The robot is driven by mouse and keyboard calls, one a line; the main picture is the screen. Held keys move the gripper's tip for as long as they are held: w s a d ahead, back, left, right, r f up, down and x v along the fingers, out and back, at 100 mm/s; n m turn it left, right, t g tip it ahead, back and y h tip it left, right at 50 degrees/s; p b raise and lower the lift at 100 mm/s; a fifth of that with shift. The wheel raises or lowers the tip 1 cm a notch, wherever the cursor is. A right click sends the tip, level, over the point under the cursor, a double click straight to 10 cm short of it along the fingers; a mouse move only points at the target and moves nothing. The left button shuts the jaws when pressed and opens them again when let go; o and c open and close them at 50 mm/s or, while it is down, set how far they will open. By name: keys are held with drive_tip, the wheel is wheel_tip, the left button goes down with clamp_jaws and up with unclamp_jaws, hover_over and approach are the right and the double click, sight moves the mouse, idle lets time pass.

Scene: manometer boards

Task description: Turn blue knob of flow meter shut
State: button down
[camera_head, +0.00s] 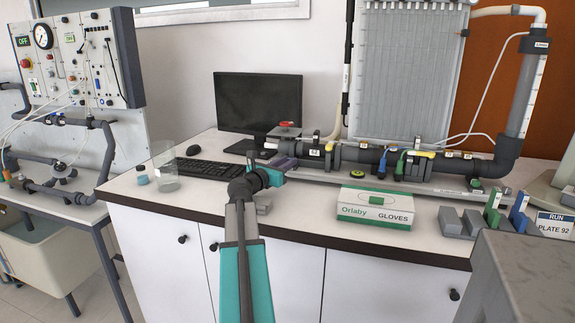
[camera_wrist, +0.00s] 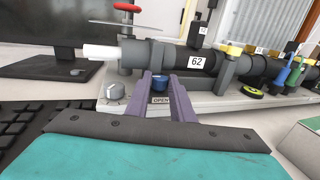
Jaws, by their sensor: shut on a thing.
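The blue knob (camera_wrist: 160,82) sits low on the front of the pipe assembly, above a small "OPEN" label (camera_wrist: 160,100). My gripper (camera_wrist: 161,78) has its two purple fingers on either side of the knob, shut on it. In the head view my gripper (camera_head: 286,162) reaches the left end of the grey pipe (camera_head: 362,156), and the blue knob cannot be made out there. The pipe (camera_wrist: 188,60) carries a "62" tag in the wrist view.
A grey knob (camera_wrist: 115,92) is just left of the blue one. A red handwheel (camera_head: 287,130) stands above. A glove box (camera_head: 374,216) lies to the right. The keyboard (camera_head: 206,169), monitor (camera_head: 258,108) and a glass beaker (camera_head: 165,168) are to the left.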

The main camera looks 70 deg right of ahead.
drive_tip(key=c, duration=1.5)
unclamp_jaws()
drive_tip(key=shift+c, duration=0.2)
drive_tip(key=shift+a, duration=0.1)
drive_tip(key=v, duration=1.2)
drive_tip(key=shift+a, duration=0.3)
drive_tip(key=shift+w+a, duration=0.2)
drive_tip(key=shift+a, duration=0.35)
drive_tip(key=shift+r, duration=0.1)
